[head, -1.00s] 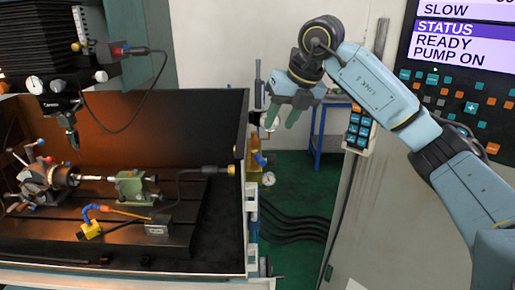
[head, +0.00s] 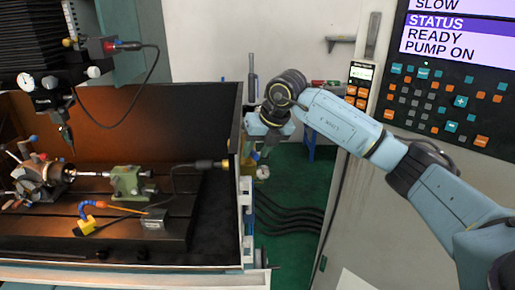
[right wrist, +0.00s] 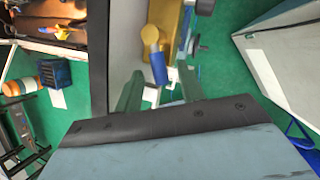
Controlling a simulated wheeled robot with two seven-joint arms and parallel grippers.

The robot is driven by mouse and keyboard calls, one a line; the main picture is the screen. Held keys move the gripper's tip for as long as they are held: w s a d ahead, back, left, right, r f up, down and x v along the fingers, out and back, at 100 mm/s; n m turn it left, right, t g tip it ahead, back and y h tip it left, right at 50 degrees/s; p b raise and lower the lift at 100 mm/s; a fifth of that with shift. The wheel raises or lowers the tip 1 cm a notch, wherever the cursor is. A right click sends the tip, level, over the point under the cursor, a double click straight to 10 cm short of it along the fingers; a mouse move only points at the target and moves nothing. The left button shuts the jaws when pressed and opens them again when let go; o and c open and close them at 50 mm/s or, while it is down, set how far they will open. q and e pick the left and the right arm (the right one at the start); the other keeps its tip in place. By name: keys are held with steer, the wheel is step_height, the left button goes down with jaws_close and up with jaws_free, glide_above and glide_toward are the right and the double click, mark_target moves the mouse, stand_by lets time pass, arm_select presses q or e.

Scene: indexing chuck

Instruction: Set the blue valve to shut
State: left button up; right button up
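The blue valve lever (right wrist: 158,68) shows in the right wrist view, angled down from a yellow-orange valve body (right wrist: 167,22). In the head view the valve is mostly hidden behind my right gripper (head: 265,147), at the right wall of the machine bed. The right gripper's greenish fingers (right wrist: 159,88) are spread apart in the right wrist view. The lever's lower end points into the gap between them. I cannot tell whether a finger touches it. My left gripper is not in view.
A round gauge (head: 262,173) sits just below the right gripper. The machine's side wall (head: 238,128) stands close on its left. A control cabinet (head: 385,205) is on the right. Black hoses (head: 290,218) run over the green floor.

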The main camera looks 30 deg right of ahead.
steer(key=shift+c, duration=0.8)
jaws_close()
steer(key=shift+w+a+m+h, duration=0.1)
steer(key=shift+a+m+h, duration=0.4)
steer(key=shift+m, duration=0.7)
steer(key=shift+w+a+m+h+b, duration=0.2)
steer(key=shift+a+m+h+b, duration=0.25)
steer(key=shift+m, duration=0.65)
steer(key=shift+o, duration=0.3)
jaws_free()
steer(key=shift+o, duration=0.5)
steer(key=shift+s+r, duration=0.1)
steer(key=shift+a, duration=0.1)
steer(key=shift+r, duration=0.1)
